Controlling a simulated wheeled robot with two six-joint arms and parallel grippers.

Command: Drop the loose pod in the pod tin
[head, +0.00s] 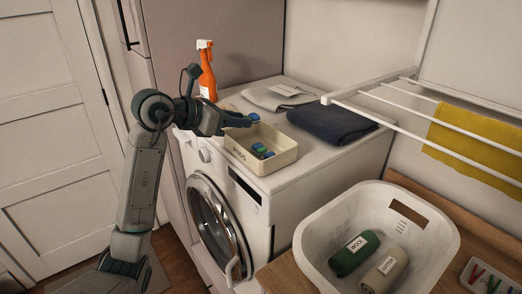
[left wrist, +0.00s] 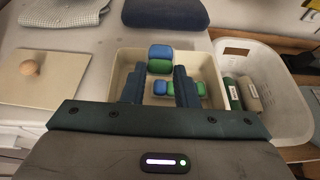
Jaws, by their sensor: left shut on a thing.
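The loose pod (head: 254,117) is blue and green and is held at the tips of my left gripper (head: 246,121). In the left wrist view the pod (left wrist: 160,57) sits between the two dark fingers, which are shut on it. The pod tin (head: 282,158) is an open cream box with a label on its front, on top of the washing machine. In the left wrist view its rim (left wrist: 120,62) surrounds the gripper from below. The held pod appears above the tin, near its back. Several blue and green pods (head: 261,151) lie in the tin. My right gripper is out of view.
A cream lid with a round knob (left wrist: 30,68) lies left of the tin. A navy towel (head: 330,121), a grey cloth (head: 272,97) and an orange spray bottle (head: 207,72) stand behind. A white basket (head: 300,245) and drying rack (head: 372,113) are on the right.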

